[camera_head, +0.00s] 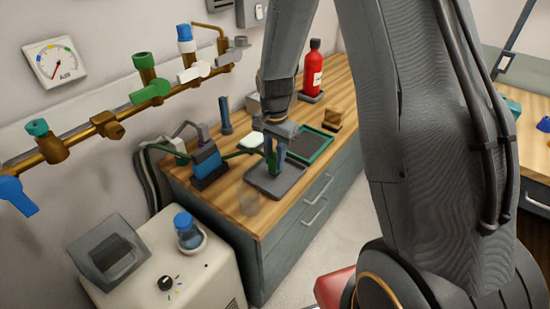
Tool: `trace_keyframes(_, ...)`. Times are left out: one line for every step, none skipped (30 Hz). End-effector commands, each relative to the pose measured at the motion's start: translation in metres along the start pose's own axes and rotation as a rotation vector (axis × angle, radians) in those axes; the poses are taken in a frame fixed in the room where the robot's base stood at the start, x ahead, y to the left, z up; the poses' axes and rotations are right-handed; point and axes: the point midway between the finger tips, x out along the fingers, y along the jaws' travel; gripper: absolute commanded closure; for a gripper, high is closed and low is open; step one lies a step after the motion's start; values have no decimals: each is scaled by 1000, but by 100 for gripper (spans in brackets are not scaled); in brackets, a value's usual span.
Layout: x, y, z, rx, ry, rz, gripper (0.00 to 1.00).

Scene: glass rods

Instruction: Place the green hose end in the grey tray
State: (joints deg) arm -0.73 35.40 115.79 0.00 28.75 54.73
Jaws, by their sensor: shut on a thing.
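My gripper (273,165) is over the grey tray (290,189) on the wooden bench, pointing down. It is shut on the green hose end (272,156), which shows only as a small green part between the fingers. The fingers hide part of the tray. I cannot tell whether the hose end touches the tray floor.
A green-rimmed dark tray (325,150) lies just right of the grey tray. A wooden block (332,121) and a red bottle (312,70) stand farther back. A valve pipe (80,136) runs along the wall.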

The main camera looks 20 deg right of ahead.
Motion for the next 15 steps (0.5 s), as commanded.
trace_keyframes(0,0,0,0,0,0,100)
trace_keyframes(1,0,0,0,0,0,100)
trace_keyframes(2,0,0,0,0,0,100)
trace_keyframes(3,0,0,0,0,0,100)
trace_keyframes(3,0,0,0,0,0,70)
trace_keyframes(3,0,0,0,0,0,63)
trace_keyframes(3,0,0,0,0,0,58)
trace_keyframes(2,0,0,0,0,0,56)
trace_keyframes(2,0,0,0,0,0,56)
trace_keyframes(2,0,0,0,0,0,56)
trace_keyframes(2,0,0,0,0,0,56)
trace_keyframes(2,0,0,0,0,1,56)
trace_keyframes(2,0,0,0,0,1,56)
trace_keyframes(2,0,0,0,0,0,56)
trace_keyframes(2,0,0,0,0,0,56)
